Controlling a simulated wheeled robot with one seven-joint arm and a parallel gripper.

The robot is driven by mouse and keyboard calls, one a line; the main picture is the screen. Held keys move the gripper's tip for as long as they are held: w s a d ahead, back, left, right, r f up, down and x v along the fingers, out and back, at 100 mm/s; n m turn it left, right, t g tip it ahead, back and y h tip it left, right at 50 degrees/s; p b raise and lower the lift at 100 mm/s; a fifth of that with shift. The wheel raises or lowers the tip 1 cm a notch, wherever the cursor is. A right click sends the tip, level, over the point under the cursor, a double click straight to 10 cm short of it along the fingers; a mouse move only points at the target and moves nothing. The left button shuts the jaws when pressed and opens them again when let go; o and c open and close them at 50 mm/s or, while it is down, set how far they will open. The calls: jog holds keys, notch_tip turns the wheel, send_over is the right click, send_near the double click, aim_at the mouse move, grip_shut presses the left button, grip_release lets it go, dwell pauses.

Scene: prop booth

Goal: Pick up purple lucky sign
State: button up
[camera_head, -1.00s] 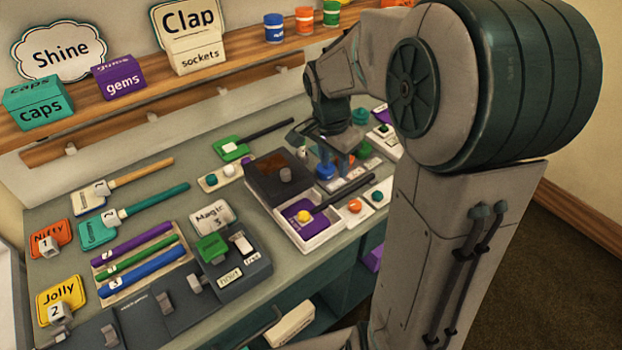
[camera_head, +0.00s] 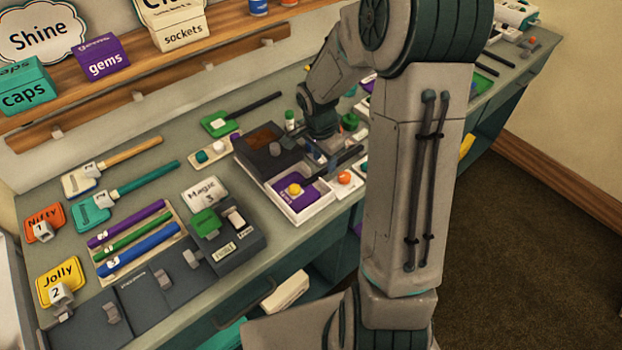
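A purple sign (camera_head: 312,197) with a yellow knob and a dark handle lies in a white tray (camera_head: 299,216) on the bench. Its lettering is too small to read, so I cannot confirm that it says lucky. The handle slants up to the right, toward my arm. My gripper (camera_head: 322,156) points down just behind the sign, close to the handle. It is small and dark here, and I cannot tell whether the fingers touch the handle or how far apart they are. My arm hides part of the bench to the right.
A dark box (camera_head: 262,150) adjoins the tray at the back left. Round orange (camera_head: 345,178) and green (camera_head: 349,121) pieces are near the gripper. Left are colored rods (camera_head: 140,247), a grey switch box (camera_head: 236,240), and handled signs. A shelf (camera_head: 140,90) runs along the wall.

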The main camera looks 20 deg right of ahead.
aim_at(326, 169)
jog(key=shift+w+d+f, duration=0.1)
jog(key=shift+f, duration=0.8)
jog(key=shift+w+d+f, duration=0.1)
jog(key=shift+f, duration=0.75)
jog(key=shift+c, duration=0.3)
grip_shut()
jog(key=shift+d+r, duration=0.1)
